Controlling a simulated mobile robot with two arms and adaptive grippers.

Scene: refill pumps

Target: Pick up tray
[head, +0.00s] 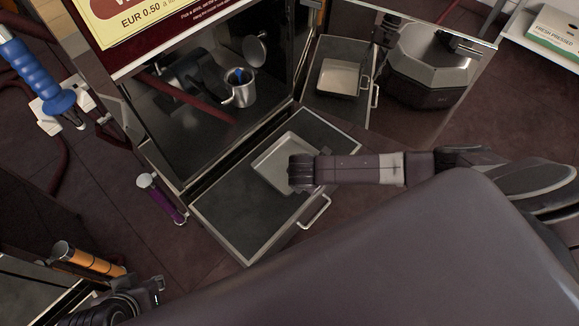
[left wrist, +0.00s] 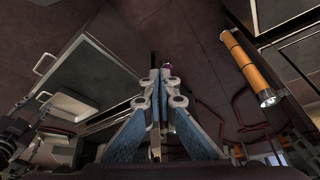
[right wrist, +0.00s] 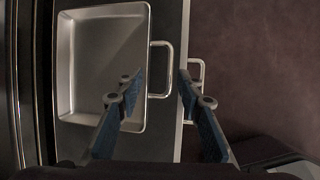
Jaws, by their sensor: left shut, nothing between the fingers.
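The tray (head: 283,158) is a shallow grey metal pan lying in a pulled-out drawer (head: 225,215). In the right wrist view the tray (right wrist: 92,62) has a wire handle (right wrist: 168,70) on its right side. My right gripper (right wrist: 158,82) is open above the tray's handle side, and the handle appears between its fingers. Whether they touch it I cannot tell. In the head view my right gripper (head: 297,172) covers part of the tray's right side. My left gripper (left wrist: 160,75) is shut and empty, low at the left in the head view (head: 157,290).
The drawer's own bar handle (head: 316,212) sticks out at its front. Above stands a cabinet recess with a metal cup (head: 240,88). A shiny panel at the right mirrors a tray. A purple-handled tool (head: 163,200) and an orange cylinder (head: 88,260) are at the left.

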